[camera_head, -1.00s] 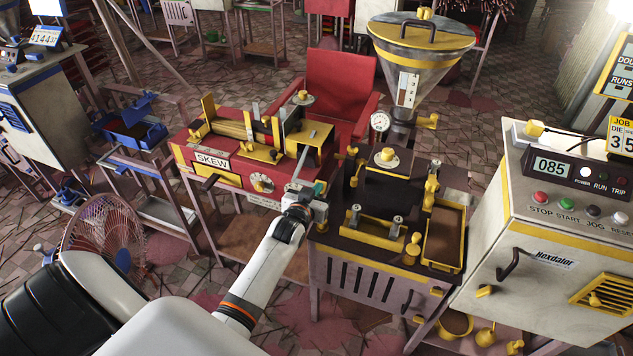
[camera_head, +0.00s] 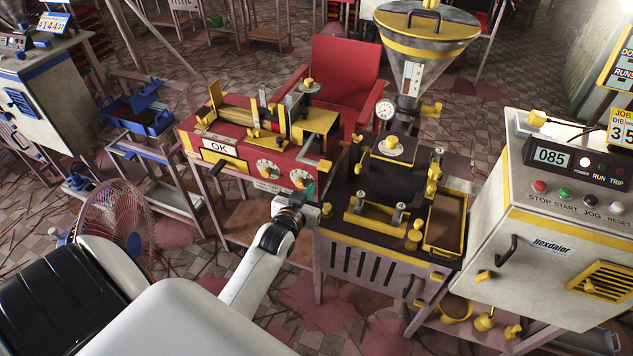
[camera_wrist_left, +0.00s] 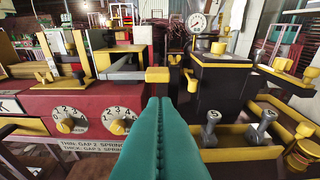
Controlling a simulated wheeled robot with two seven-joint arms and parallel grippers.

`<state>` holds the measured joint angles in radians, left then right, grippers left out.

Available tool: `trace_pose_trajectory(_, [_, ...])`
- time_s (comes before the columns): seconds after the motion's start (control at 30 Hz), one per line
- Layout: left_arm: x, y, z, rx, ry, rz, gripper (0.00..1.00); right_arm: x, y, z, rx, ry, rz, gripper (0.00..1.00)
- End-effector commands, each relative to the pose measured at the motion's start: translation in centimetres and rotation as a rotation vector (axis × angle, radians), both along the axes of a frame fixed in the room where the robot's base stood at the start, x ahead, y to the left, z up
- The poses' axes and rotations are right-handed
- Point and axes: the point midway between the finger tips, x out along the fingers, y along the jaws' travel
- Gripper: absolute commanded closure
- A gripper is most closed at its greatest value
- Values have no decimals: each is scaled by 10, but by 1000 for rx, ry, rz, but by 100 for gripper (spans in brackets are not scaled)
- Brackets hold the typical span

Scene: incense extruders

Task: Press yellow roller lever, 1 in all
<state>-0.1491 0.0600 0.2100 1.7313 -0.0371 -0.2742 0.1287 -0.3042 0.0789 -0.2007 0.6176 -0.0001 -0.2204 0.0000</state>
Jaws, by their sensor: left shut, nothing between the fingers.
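The red and yellow roller machine (camera_head: 225,172) stands in the middle of the head view, with a sign reading OK (camera_head: 218,148). A grey bar with a yellow end (camera_head: 325,164), which looks like the roller lever, sticks out at its right front. In the left wrist view the yellow end (camera_wrist_left: 157,74) shows just beyond the fingertips, with a gap that I cannot judge. My left gripper (camera_head: 309,191) is shut and empty in front of the machine's right end. Its teal fingers (camera_wrist_left: 155,130) point towards the machine. My right gripper is not in view.
Two dials (camera_wrist_left: 68,120) (camera_wrist_left: 118,120) are on the machine's front, left of the fingers. A dark extruder bench with a yellow tray (camera_head: 443,222) and a hopper (camera_head: 420,50) stands close on the right. A control cabinet (camera_head: 545,225) is farther right.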

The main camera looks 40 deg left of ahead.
Motion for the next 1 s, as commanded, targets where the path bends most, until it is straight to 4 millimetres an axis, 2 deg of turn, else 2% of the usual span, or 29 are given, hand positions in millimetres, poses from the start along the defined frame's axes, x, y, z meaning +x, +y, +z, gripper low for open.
trace_pose_trajectory(0.1, [-16,-4,-3,-1,0,0,100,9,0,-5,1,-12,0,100])
trace_pose_trajectory(0.27, [-24,-6,-2,1,-3,0,100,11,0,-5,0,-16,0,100])
trace_pose_trajectory(0.5, [-25,-6,-1,1,-4,0,100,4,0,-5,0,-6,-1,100])
trace_pose_trajectory(1.0, [-25,-6,-1,1,-4,0,100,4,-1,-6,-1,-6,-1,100])
